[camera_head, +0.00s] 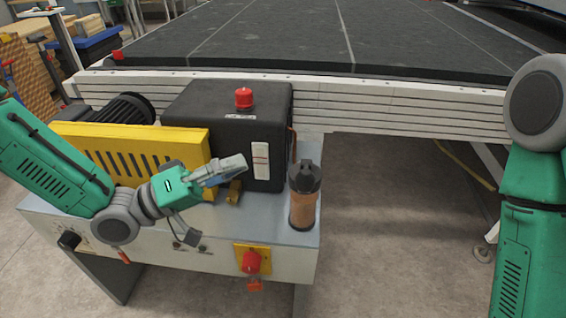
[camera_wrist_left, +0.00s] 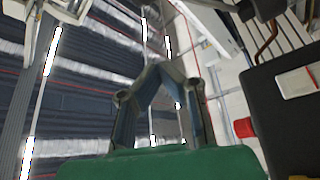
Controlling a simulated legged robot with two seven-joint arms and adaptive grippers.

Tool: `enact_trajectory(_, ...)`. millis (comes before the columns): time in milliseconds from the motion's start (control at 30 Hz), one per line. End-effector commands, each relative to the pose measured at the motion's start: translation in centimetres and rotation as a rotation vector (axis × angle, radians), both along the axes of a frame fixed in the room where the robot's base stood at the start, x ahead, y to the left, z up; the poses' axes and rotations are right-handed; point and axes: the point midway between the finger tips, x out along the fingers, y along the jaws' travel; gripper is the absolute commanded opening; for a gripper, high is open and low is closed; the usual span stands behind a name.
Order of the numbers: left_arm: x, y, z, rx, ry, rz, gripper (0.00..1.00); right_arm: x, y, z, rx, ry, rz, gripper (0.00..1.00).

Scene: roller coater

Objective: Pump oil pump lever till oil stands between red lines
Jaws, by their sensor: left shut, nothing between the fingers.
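The black oil tank (camera_head: 225,110) has a red cap (camera_head: 243,98) on top and a white sight gauge (camera_head: 261,161) with red lines on its front. The oil level is too small to read. A bottle-shaped amber unit with a black top (camera_head: 303,195) stands right of the tank. I cannot make out which part is the pump lever. My left gripper (camera_head: 238,163) is shut and empty, in front of the tank and left of the gauge. Its closed fingers show in the left wrist view (camera_wrist_left: 164,68), apart from the tank (camera_wrist_left: 285,115). My right gripper is out of view.
A yellow slotted guard (camera_head: 135,150) stands left of the tank on the grey bench (camera_head: 275,225). A red switch on a yellow plate (camera_head: 252,261) is on the bench front. The conveyor's white rail (camera_head: 400,105) runs behind. Floor right of the bench is clear.

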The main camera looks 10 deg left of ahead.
Motion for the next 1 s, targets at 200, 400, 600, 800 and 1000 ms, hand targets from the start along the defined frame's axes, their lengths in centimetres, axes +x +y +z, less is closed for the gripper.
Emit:
enact_trajectory(200,0.8,-2.2,0.5,0.001,0.000,-0.004,0.00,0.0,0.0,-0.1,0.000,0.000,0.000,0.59)
enact_trajectory(400,2.5,-6.0,1.7,0.001,0.000,-0.004,0.00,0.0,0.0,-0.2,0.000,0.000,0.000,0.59)
enact_trajectory(600,3.6,-9.0,2.2,0.002,0.004,-0.003,0.00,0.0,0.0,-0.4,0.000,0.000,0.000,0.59)
enact_trajectory(800,1.3,-9.3,0.8,0.001,0.004,-0.001,0.00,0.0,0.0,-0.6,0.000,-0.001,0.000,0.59)
enact_trajectory(1000,0.7,-9.4,0.4,0.002,0.001,0.000,0.00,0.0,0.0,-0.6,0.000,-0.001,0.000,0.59)
